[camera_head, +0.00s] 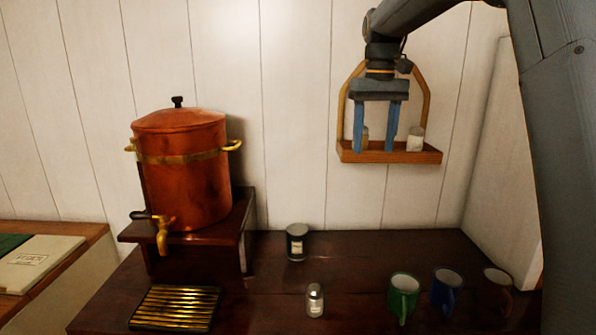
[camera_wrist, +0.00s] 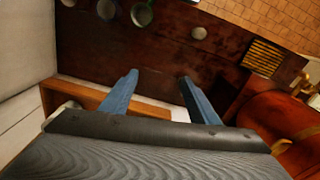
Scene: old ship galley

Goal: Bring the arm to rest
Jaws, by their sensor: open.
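My gripper (camera_head: 376,126) hangs from my arm at the upper right in the head view, with its two blue fingers pointing down and apart. It is open, and nothing shows between the fingers. It appears in front of a small wooden wall shelf (camera_head: 385,156). In the wrist view my gripper (camera_wrist: 158,85) shows its fingers spread above the dark counter, with the wooden shelf (camera_wrist: 90,98) just behind them. My arm comes in from the top right.
A copper urn (camera_head: 183,180) stands on a wooden stand at left. A slatted drip tray (camera_head: 176,308), dark tin (camera_head: 297,242), shaker (camera_head: 315,300), green mug (camera_head: 402,295), blue mug (camera_head: 445,291) and brown mug (camera_head: 496,290) stand on the counter. A white jar (camera_head: 415,139) is on the shelf.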

